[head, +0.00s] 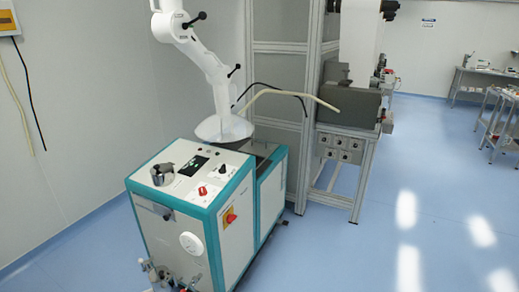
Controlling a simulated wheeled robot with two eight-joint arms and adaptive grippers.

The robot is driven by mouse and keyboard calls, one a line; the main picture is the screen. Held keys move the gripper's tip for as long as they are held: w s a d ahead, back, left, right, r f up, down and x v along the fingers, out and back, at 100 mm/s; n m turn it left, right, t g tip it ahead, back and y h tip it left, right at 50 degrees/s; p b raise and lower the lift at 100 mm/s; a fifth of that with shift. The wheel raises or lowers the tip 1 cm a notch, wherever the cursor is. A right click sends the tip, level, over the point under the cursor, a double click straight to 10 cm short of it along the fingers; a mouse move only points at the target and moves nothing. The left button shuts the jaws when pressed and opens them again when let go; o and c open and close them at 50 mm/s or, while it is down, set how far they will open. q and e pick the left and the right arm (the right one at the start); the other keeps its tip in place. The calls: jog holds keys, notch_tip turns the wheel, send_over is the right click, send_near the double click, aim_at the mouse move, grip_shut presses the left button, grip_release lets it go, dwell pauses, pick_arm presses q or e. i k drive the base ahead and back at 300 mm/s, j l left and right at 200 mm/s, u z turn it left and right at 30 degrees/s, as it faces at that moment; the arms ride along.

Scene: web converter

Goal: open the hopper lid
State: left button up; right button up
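A white and teal cabinet machine (225,190) stands in the lower left of the head view. Its top has a dark display panel (193,166), a metal cup-like part (162,174) and a small red part (202,191). Behind these, a lower grey top surface (262,148) shows in part at the back right; it may be the hopper lid, but I cannot tell for sure. A white cone-shaped hood (224,129) hangs over it and hides much of it. Neither of my grippers is in view.
A white jointed arm with black handles (207,62) carries the hood from above. Fittings (165,275) stick out at the cabinet's lower front. The blue floor at right is clear.

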aim_at(255, 147)
jog(key=i+l, duration=0.2)
jog(key=i, duration=0.25)
jog(key=i+l, duration=0.25)
jog(key=i, duration=0.2)
jog(key=i+l, duration=0.2)
jog(key=i, duration=0.25)
jog(key=i+l, duration=0.2)
jog(key=i, duration=0.25)
jog(key=i+l, duration=0.25)
jog(key=i, duration=0.2)
jog(key=i+l, duration=0.2)
jog(key=i, duration=0.25)
